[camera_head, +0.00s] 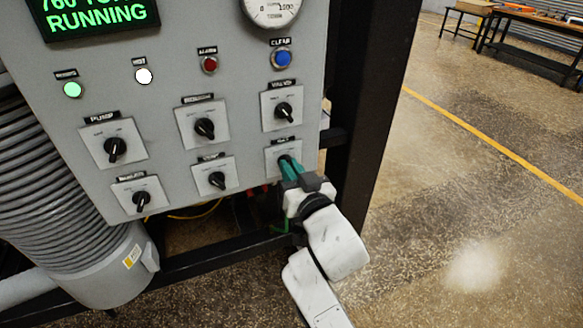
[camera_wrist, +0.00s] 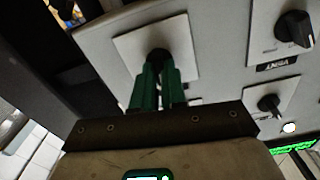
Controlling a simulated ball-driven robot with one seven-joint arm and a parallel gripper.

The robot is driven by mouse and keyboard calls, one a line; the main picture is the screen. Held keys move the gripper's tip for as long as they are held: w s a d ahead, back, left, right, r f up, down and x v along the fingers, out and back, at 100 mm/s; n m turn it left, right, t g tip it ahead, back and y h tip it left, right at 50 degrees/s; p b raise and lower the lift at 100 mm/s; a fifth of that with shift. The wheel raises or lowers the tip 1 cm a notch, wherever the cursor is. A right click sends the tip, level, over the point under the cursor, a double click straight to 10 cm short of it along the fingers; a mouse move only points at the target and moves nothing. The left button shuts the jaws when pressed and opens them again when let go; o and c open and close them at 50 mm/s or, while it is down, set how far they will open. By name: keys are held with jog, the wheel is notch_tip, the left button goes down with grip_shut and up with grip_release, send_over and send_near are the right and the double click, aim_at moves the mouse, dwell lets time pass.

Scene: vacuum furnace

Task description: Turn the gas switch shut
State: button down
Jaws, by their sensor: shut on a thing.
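The gas switch sits on a light square plate (camera_head: 273,160) at the lower right of the grey control panel. Its label is too small and partly covered to read for certain. My gripper (camera_head: 290,165) is at this plate, its green fingers shut on the switch's knob. In the wrist view, the two green fingers (camera_wrist: 158,85) reach up to the dark knob (camera_wrist: 157,56) in the middle of the plate (camera_wrist: 187,42). Most of the knob is hidden between the fingers, so its angle cannot be told.
Above the gas plate is another black rotary switch (camera_head: 284,110). Several similar switches, such as the pump switch (camera_head: 115,148), fill the panel to the left. A dark frame post (camera_head: 372,100) stands close at the right. Open floor (camera_head: 470,170) lies beyond it.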

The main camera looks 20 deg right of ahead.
jog(key=shift+a+n+p, duration=0.1)
jog(key=shift+n+p, duration=0.95)
jog(key=shift+n, duration=2.55)
jog(key=c, duration=1.2)
grip_release()
jog(key=s+b, duration=0.1)
jog(key=s, duration=0.9)
jog(key=shift+s, duration=0.4)
